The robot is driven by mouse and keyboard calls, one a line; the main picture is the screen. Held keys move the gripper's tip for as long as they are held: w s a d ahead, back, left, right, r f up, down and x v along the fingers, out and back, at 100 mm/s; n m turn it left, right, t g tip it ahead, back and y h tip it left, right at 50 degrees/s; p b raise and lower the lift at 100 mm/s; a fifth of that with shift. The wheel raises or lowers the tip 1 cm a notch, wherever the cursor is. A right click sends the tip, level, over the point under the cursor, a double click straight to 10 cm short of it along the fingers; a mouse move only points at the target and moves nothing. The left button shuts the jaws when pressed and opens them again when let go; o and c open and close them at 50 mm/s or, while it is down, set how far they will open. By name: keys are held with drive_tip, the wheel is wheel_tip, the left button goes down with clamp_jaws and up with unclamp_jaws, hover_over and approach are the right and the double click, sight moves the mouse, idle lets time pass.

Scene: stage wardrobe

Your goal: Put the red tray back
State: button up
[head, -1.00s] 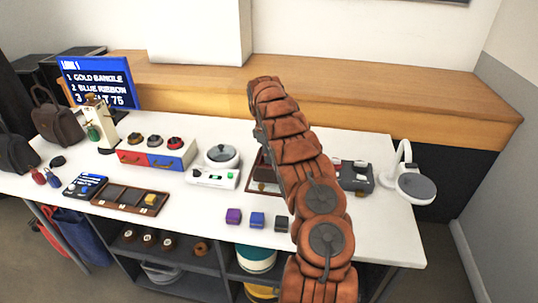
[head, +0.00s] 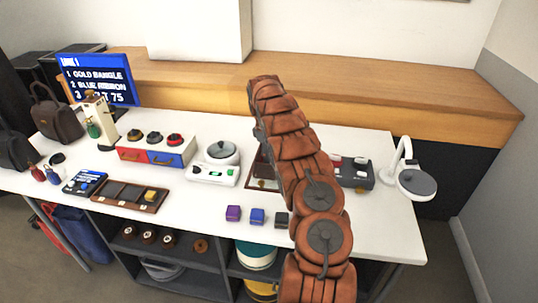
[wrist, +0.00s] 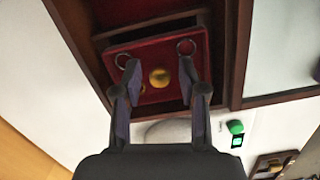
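The red tray (wrist: 145,92) shows in the wrist view inside a dark wooden case (wrist: 222,60). It carries a round gold piece (wrist: 159,77) near its middle and silver rings (wrist: 185,48) toward its far corners. My gripper (wrist: 160,66) is over the tray, its two fingers well apart with the gold piece visible between them. I cannot tell whether the fingers touch the tray or how fully it sits in the case. In the head view my arm covers most of the case (head: 262,180), and the tray and my gripper are hidden behind it.
A white scale-like device (head: 214,172) with a round lid stands left of the case. A dark box (head: 357,176) and a white lamp (head: 416,182) are on the right. Small cubes (head: 257,216) sit near the front edge. The front right of the tabletop (head: 385,230) is clear.

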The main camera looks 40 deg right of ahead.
drive_tip(key=shift+r, duration=0.1)
wheel_tip(320, 180, up, 13)
drive_tip(key=w+p, duration=0.1)
drive_tip(key=p, duration=0.1)
drive_tip(key=shift+w+a, duration=0.15)
drive_tip(key=shift+a, duration=0.15)
idle(0.5)
